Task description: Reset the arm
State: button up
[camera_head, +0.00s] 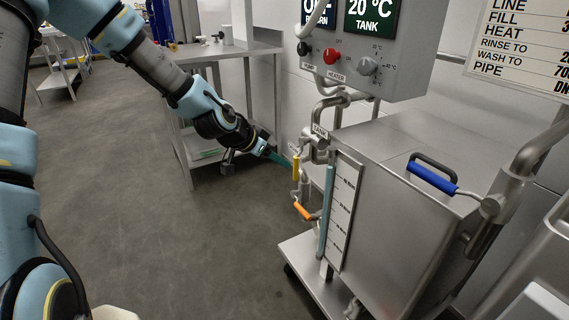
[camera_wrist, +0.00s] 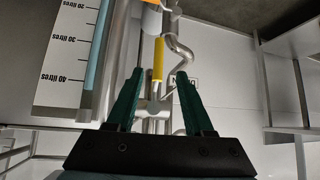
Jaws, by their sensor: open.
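My arm reaches from the left in the head view, out and down toward the front of a steel tank (camera_head: 400,190). My gripper (camera_head: 284,161) is open, with its green fingertips close to a yellow valve handle (camera_head: 296,168) on the tank's pipework. In the wrist view my gripper (camera_wrist: 160,74) shows two spread green fingers with the yellow handle (camera_wrist: 158,60) in line with the gap between them. I cannot tell whether either finger touches it. Nothing is held.
An orange handle (camera_head: 302,211) sits below the yellow one, beside a level scale (camera_head: 342,212). A control box (camera_head: 365,50) hangs above. A steel table (camera_head: 232,50) stands behind my arm. The left floor is clear.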

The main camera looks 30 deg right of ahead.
jog(key=shift+a+r, duration=0.2)
jog(key=shift+a, duration=0.05)
dwell(0.3)
jog(key=w+a+n+t+y, duration=0.1)
jog(key=w+a+n+y, duration=0.15)
jog(key=a, duration=0.95)
jog(key=w+a+n+y, duration=0.1)
jog(key=a+n+y, duration=0.25)
jog(key=a, duration=0.85)
jog(key=s+a+r+n+y, duration=0.1)
jog(key=s+a+r+n, duration=0.25)
jog(key=a, duration=0.45)
jog(key=s+a+r+n+y, duration=0.25)
jog(key=a+n, duration=0.25)
jog(key=a, duration=0.4)
jog(key=w+p+v, duration=0.1)
jog(key=p+v, duration=1.2)
jog(key=shift+a+r+n+g+h, duration=0.35)
jog(key=shift+a+g+h, duration=0.1)
jog(key=shift+a, duration=0.4)
